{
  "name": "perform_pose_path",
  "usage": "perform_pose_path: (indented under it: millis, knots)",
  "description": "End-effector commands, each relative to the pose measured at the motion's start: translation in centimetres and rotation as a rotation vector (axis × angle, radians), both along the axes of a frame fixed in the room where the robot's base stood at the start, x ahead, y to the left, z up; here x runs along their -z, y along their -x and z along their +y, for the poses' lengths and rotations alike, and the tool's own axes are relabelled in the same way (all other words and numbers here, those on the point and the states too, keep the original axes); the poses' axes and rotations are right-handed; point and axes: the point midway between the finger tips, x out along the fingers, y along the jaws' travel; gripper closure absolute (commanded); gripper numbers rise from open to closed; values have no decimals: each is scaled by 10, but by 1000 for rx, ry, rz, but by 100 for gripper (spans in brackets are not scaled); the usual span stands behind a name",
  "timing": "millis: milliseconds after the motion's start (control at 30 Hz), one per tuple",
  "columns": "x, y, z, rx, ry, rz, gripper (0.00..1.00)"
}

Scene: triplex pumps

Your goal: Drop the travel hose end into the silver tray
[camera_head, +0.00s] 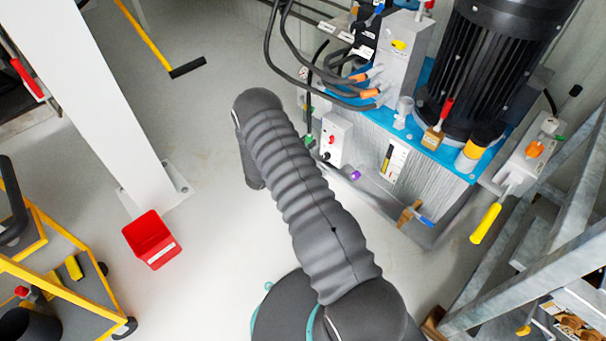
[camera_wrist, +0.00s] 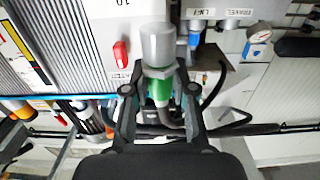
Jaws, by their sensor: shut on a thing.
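In the wrist view my gripper (camera_wrist: 157,90) has its two dark fingers closed around a hose end (camera_wrist: 157,46), a silver cylinder with a green collar. The silver part points away from my gripper, and dark hose shows around the fingers. In the head view my arm's sleeve fills the middle, and the gripper and hose end are hidden. I cannot make out a separate silver tray for certain. A grey metal ledge (camera_head: 383,204) runs along the foot of the blue-topped pump unit and may be it.
The pump unit (camera_head: 365,130) with its black motor (camera_head: 497,60) stands at right, with black hoses (camera_head: 284,48) above. A red bin (camera_head: 151,238), white post (camera_head: 98,105) and yellow cart (camera_head: 60,265) are at left. Grey stairs (camera_head: 545,270) are at right. Floor between post and unit is clear.

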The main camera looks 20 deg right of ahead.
Motion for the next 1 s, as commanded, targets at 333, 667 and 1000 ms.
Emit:
perform_pose_path:
  millis: [333, 667, 1000]
  knots:
    - [34, 0, 0, -2, 1, 0, 100]
    - [55, 0, 0, -2, 1, -1, 100]
    - [55, 0, 0, -3, 1, -1, 45]
